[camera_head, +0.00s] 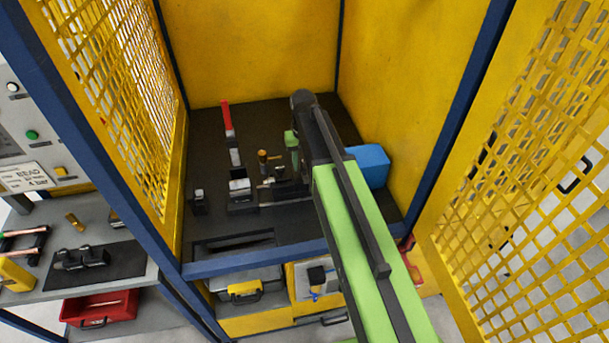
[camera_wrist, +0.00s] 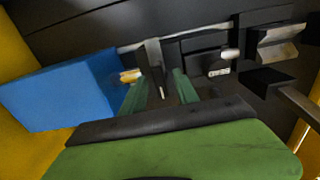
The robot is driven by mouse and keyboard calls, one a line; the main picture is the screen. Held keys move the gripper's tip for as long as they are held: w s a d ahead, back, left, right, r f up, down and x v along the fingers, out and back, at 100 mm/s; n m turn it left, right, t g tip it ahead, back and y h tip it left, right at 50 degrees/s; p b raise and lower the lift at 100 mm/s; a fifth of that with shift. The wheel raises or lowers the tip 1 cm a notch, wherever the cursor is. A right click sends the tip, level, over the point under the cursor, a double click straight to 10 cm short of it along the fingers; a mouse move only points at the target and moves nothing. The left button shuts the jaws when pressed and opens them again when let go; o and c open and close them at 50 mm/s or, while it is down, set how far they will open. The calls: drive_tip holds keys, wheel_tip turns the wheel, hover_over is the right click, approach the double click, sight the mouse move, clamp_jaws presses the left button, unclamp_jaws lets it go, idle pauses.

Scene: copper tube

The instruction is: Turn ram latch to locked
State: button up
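My gripper (camera_wrist: 158,84) shows two green fingers standing apart in the wrist view. A dark grey upright piece (camera_wrist: 153,54), possibly the ram latch, shows in the gap between them; I cannot tell whether either finger touches it. A thin metal rod (camera_wrist: 187,34) runs sideways behind it. A yellow and white tip (camera_wrist: 130,76) shows by the left finger. In the head view, my gripper (camera_head: 292,140) is low over the dark fixture, and my arm hides part of it. A brass-coloured fitting (camera_head: 263,157) stands just left of the gripper. No lock marking is readable.
A blue block (camera_head: 368,166) stands right of my arm, close to the gripper in the wrist view (camera_wrist: 65,90). A red-handled lever (camera_head: 228,120) stands at the left. Yellow walls, mesh side panels (camera_head: 120,85) and a blue front rail (camera_head: 255,261) bound the cell.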

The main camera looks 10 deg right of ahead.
drive_tip(key=shift+f, duration=0.5)
drive_tip(key=shift+r, duration=0.15)
drive_tip(key=shift+c, duration=0.2)
clamp_jaws()
